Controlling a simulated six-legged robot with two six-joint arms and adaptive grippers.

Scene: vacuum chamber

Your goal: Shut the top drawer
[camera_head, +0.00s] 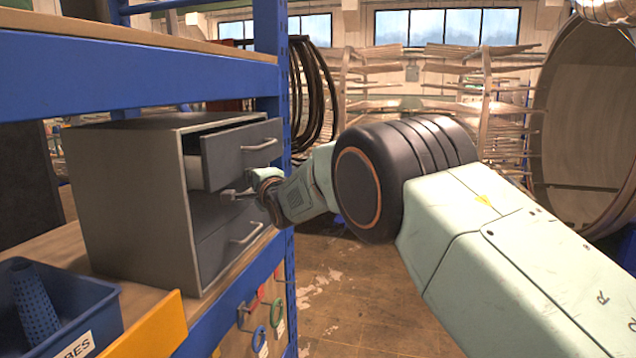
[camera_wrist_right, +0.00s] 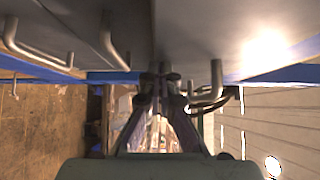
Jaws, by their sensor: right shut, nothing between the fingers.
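A grey drawer cabinet (camera_head: 125,200) stands on the blue shelf rack. Its top drawer (camera_head: 225,152) sticks out, with a gap behind its front and a bar handle (camera_head: 262,146). The lower drawer (camera_head: 225,255) looks flush. My right gripper (camera_head: 231,194) is just below the top drawer's front, its fingers pointing left toward the cabinet. In the right wrist view the fingers (camera_wrist_right: 160,76) are together and empty, close to a grey drawer face; I cannot tell whether they touch it. Bar handles show there, one left (camera_wrist_right: 36,50) and one right (camera_wrist_right: 208,95). My left gripper is not in view.
A blue bin (camera_head: 85,310) with a mesh tube stands on the shelf at front left, beside a yellow edge piece (camera_head: 150,325). A blue rack post (camera_head: 270,60) rises right behind the cabinet. Coloured rings (camera_head: 260,338) hang below the shelf edge. Open floor (camera_head: 350,300) lies right of the rack.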

